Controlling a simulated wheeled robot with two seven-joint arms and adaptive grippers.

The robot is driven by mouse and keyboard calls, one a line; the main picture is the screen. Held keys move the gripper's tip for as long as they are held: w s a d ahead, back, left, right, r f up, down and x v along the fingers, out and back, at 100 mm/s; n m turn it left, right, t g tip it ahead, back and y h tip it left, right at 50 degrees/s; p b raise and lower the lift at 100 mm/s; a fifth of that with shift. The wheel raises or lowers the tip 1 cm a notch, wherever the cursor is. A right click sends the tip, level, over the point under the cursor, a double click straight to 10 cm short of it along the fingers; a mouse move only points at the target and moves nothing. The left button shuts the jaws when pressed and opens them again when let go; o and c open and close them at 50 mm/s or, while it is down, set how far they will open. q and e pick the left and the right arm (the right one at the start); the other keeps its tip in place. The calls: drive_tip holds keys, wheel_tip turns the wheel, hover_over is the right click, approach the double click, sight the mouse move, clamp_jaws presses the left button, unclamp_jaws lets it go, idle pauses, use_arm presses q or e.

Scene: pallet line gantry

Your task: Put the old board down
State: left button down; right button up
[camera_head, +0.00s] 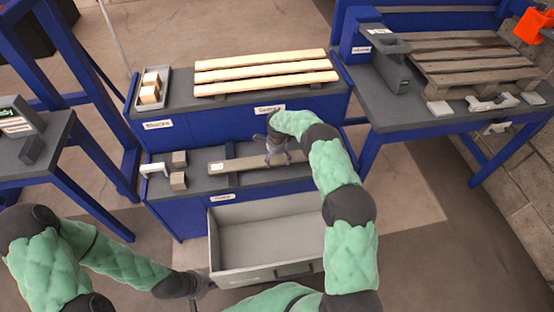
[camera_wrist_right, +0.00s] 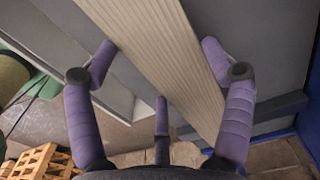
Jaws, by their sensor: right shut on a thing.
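The old board (camera_head: 236,164) is a long grey-brown plank lying along the lower shelf (camera_head: 215,185) of the blue bench. I cannot tell whether it rests on the shelf or hangs just above it. My right gripper (camera_head: 277,152) is shut on the board near its middle, from above. In the right wrist view the board (camera_wrist_right: 160,40) runs diagonally between the purple fingers of the gripper (camera_wrist_right: 160,65). My left gripper (camera_head: 204,284) is low, beside the front left corner of the open drawer. Its fingers are too small and dark to read.
The grey drawer (camera_head: 213,240) is pulled out below and looks empty. Wood blocks (camera_head: 179,158) and a white part (camera_head: 154,170) lie on the shelf's left. Three pale boards (camera_head: 262,76) and a block tray (camera_head: 139,102) are above. A worn pallet (camera_head: 470,58) stands on the right bench.

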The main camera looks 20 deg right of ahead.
sight(277, 160)
drive_tip(key=o, duration=1.4)
drive_tip(key=shift+f, duration=0.15)
wheel_tip(277, 160, up, 12)
drive_tip(key=p, duration=0.5)
drive_tip(key=s+a+f+n+y, duration=0.3)
drive_tip(key=s+a+f+n, duration=0.75)
drive_tip(key=s+a, duration=0.55)
drive_tip(key=s+a+n, duration=0.2)
drive_tip(key=s, duration=0.5)
drive_tip(key=s+a+n, duration=0.2)
drive_tip(key=s+n, duration=0.1)
drive_tip(key=s, duration=0.4)
drive_tip(key=s+a+r+n+y, duration=0.1)
drive_tip(key=s+a+n, duration=0.1)
drive_tip(key=s, duration=0.5)
drive_tip(key=shift+n, duration=0.55)
